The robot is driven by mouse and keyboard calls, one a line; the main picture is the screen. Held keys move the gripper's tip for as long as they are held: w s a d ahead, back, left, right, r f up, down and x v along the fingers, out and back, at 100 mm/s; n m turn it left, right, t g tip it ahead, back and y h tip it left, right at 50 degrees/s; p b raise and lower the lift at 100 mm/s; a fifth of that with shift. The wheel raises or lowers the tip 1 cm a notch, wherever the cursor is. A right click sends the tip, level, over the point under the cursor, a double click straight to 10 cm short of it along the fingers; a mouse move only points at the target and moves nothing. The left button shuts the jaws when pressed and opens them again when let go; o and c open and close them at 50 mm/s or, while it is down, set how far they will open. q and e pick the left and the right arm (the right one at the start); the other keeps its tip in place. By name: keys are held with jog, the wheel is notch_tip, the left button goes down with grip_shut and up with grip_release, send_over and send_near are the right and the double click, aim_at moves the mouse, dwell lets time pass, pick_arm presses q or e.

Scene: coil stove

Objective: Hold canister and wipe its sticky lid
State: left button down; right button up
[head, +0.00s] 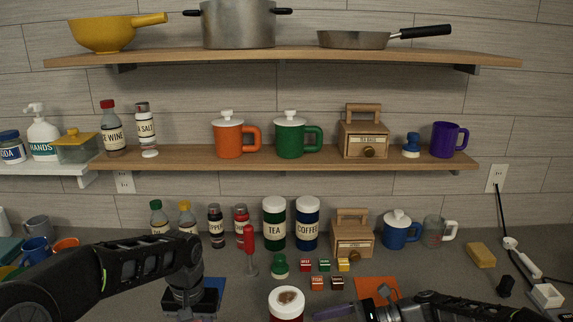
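A canister (285,304) with a dark red body stands at the bottom middle of the head view. Its white lid has a brown smear (287,297) on top, and its lower part is cut off by the frame edge. My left gripper (190,304) points down left of the canister, over a dark and blue item (210,296); its fingertips are not clear. My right gripper (366,312) is low in the frame, right of the canister and apart from it, beside a purple item (333,309). A flat orange square, perhaps a cloth (377,289), lies behind the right gripper. A yellow sponge (481,254) lies farther right.
TEA (274,230) and COFFEE (307,230) canisters stand at the back. A red-handled tool (249,242), a green-topped item (279,265) and several small labelled boxes (324,265) stand behind the smeared canister. A cord and adapters (530,265) lie at right. Shelves (190,160) overhang the back.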

pick_arm(q)
notch_tip(320, 180, down, 2)
jog(key=shift+b, duration=0.9)
pick_arm(e)
jog(key=x, duration=0.8)
jog(key=shift+a+f, duration=0.1)
jog(key=shift+a, duration=0.1)
jog(key=shift+c, duration=0.6)
jog(key=c, duration=1.2)
